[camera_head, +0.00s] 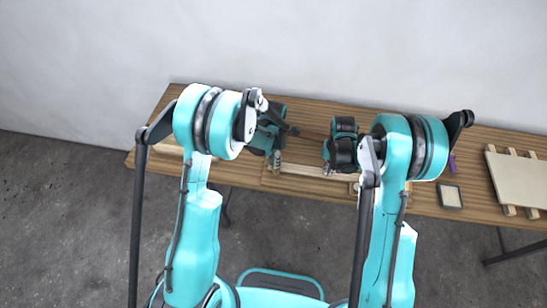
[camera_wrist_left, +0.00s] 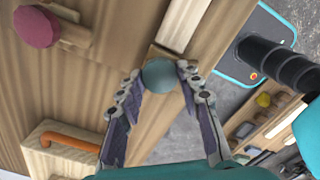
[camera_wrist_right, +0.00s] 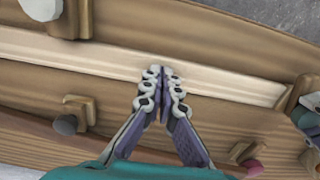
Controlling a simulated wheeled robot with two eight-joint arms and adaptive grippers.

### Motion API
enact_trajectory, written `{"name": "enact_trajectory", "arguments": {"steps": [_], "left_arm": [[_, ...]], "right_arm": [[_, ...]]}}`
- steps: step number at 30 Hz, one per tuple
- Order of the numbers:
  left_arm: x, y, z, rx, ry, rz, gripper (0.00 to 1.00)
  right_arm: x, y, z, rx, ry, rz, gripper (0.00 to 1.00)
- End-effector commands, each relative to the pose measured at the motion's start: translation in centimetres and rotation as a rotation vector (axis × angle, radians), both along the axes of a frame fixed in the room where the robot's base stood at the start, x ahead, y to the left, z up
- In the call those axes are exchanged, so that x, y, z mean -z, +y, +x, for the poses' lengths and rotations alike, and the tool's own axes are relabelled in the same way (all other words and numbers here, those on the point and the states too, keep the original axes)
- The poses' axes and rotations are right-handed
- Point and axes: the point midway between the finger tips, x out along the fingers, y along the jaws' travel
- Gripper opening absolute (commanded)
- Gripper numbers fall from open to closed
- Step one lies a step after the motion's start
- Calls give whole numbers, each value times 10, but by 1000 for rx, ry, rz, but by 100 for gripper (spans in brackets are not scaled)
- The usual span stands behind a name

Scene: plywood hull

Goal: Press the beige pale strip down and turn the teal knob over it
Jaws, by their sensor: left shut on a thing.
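The teal knob (camera_wrist_left: 159,76) sits on a wooden block at the end of the beige pale strip (camera_wrist_left: 184,24). My left gripper (camera_wrist_left: 161,78) is shut on this knob, one finger on each side. In the head view my left gripper (camera_head: 276,162) is low over the workpiece. The pale strip (camera_wrist_right: 100,58) runs lengthwise along the wood in the right wrist view. My right gripper (camera_wrist_right: 163,72) has its fingertips together, empty, at the strip's middle. They appear to touch it, but I cannot tell how firmly. In the head view my right gripper (camera_head: 328,170) is right of the left one.
A grey knob (camera_wrist_right: 66,124) and a pink knob (camera_wrist_right: 252,167) sit along the near side. A crimson knob (camera_wrist_left: 38,26) and an orange handle (camera_wrist_left: 70,141) lie beside my left gripper. A slatted board (camera_head: 520,178), a framed tile (camera_head: 450,197) and a purple item (camera_head: 452,164) lie at the right.

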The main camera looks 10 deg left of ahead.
Motion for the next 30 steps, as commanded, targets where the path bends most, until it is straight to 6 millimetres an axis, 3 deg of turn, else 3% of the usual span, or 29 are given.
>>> {"name": "enact_trajectory", "arguments": {"steps": [11, 18, 26, 30], "left_arm": [[0, 1, 0, -93, -1, 1, 7], [0, 0, 0, -310, -2, 1, 7], [0, 0, 0, -328, -1, 1, 7], [0, 0, 0, -462, -1, 1, 7]], "right_arm": [[0, 0, 0, 0, 0, 0, 0], [0, 0, 0, 0, 0, 0, 0], [0, 0, 0, 0, 0, 0, 0], [0, 0, 0, 0, 0, 0, 0]]}}
